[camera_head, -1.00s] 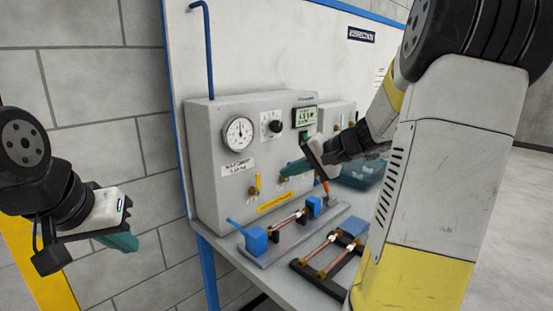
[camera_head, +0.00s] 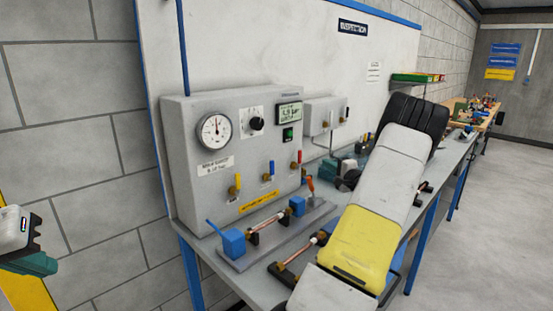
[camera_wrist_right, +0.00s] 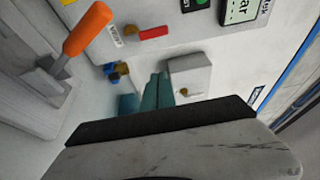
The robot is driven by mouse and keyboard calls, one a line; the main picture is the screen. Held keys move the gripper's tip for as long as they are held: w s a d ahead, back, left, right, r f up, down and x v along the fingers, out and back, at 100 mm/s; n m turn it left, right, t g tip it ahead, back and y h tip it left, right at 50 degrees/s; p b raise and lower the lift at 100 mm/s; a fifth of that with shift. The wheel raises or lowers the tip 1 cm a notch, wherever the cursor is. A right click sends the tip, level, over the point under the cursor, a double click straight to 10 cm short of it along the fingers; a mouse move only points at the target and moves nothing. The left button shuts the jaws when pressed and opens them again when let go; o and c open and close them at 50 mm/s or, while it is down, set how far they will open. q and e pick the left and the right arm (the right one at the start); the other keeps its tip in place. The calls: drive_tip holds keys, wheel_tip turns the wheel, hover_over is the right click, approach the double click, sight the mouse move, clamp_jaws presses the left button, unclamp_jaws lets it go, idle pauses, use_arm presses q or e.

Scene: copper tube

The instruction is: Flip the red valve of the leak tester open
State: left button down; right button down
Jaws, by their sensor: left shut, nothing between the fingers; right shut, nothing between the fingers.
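The leak tester (camera_head: 185,150) is a grey box with a dial gauge, a knob and a lit display. Its red valve (camera_head: 299,157) sits on the front at the right, with its handle upright like the blue (camera_head: 271,168) and yellow (camera_head: 237,182) ones. The red handle also shows in the right wrist view (camera_wrist_right: 153,32), clear of my fingers. My right gripper (camera_head: 333,166) is shut and empty, right of the red valve and apart from it; its teal fingers fill the middle of the wrist view (camera_wrist_right: 157,90). My left gripper (camera_head: 42,266) is shut and empty at the left edge.
A copper tube (camera_head: 268,222) lies in the blue-ended fixture before the tester. An orange-handled clamp (camera_head: 310,185) stands at its right end, close to my right gripper. A rack with another tube (camera_head: 298,254) is partly behind my right arm. A smaller grey box (camera_head: 322,115) stands behind.

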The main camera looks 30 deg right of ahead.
sight(300, 157)
drive_tip(key=shift+w, duration=0.1)
drive_tip(key=w+a, duration=0.3)
drive_tip(key=w, duration=0.5)
drive_tip(key=shift+w+a, duration=0.2)
drive_tip(key=shift+w, duration=0.1)
drive_tip(key=shift+a+n, duration=0.15)
drive_tip(key=shift+n, duration=0.25)
idle(0.3)
drive_tip(key=n, duration=0.1)
drive_tip(key=a+n+t, duration=0.1)
drive_tip(key=n, duration=0.1)
drive_tip(key=shift+s+a+r+n, duration=0.15)
drive_tip(key=shift+s+a+n, duration=0.05)
drive_tip(key=shift+a+n, duration=0.1)
drive_tip(key=shift+s+a+t, duration=0.1)
drive_tip(key=shift+a+t, duration=0.05)
drive_tip(key=shift+t, duration=0.15)
drive_tip(key=shift+a, duration=0.1)
idle(0.4)
